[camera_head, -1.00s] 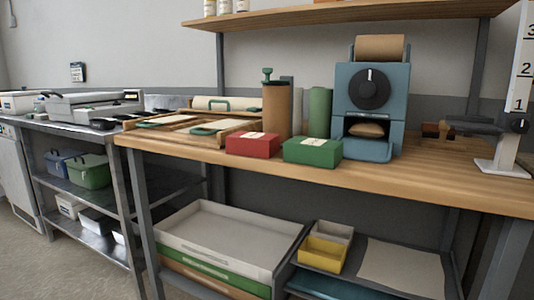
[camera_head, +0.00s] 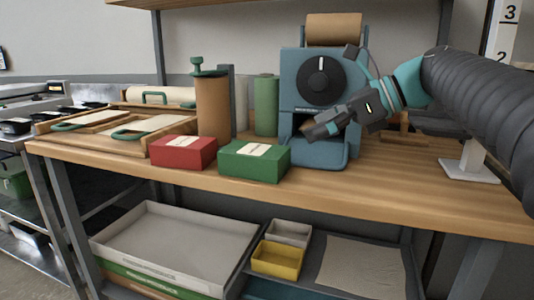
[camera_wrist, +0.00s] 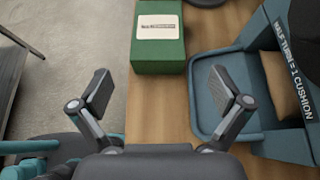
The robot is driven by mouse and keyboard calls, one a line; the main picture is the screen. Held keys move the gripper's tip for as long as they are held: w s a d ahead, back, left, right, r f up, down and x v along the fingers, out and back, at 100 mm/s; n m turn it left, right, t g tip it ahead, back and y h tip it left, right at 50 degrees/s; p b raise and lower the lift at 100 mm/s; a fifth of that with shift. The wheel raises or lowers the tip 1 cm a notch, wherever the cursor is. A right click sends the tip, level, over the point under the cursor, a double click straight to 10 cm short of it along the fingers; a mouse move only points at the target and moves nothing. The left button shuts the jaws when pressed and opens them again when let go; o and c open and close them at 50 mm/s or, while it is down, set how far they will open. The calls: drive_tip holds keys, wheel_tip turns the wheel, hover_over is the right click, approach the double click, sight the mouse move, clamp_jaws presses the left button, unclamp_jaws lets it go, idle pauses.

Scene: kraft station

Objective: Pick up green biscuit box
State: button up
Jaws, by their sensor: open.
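The green biscuit box (camera_head: 255,162), with a pale label on top, sits near the front edge of the wooden bench, just left of the blue machine. It also shows at the top of the wrist view (camera_wrist: 158,42), ahead of my gripper. My gripper (camera_head: 314,131) is in front of the blue machine, above the bench and to the right of the box. In the wrist view my gripper (camera_wrist: 160,94) has its two fingers spread apart with nothing between them. The box lies beyond the fingertips, apart from them.
The blue machine (camera_head: 310,75) with a tray stands close right of the box. A red box (camera_head: 183,153) is close on its left. Brown (camera_head: 213,105) and green (camera_head: 266,105) rolls stand behind. The bench front (camera_head: 380,205) is clear. Bins and trays sit below.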

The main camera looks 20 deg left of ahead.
approach(255, 149)
drive_tip(key=x, duration=0.5)
drive_tip(key=shift+w+d+f+b, duration=0.15)
drive_tip(key=shift+f+b, duration=0.1)
drive_tip(key=shift+b, duration=0.15)
drive_tip(key=shift+x, duration=2.6)
drive_tip(key=shift+r, duration=0.2)
drive_tip(key=c, duration=1)
drive_tip(key=shift+c, duration=0.4)
drive_tip(key=shift+r, duration=0.1)
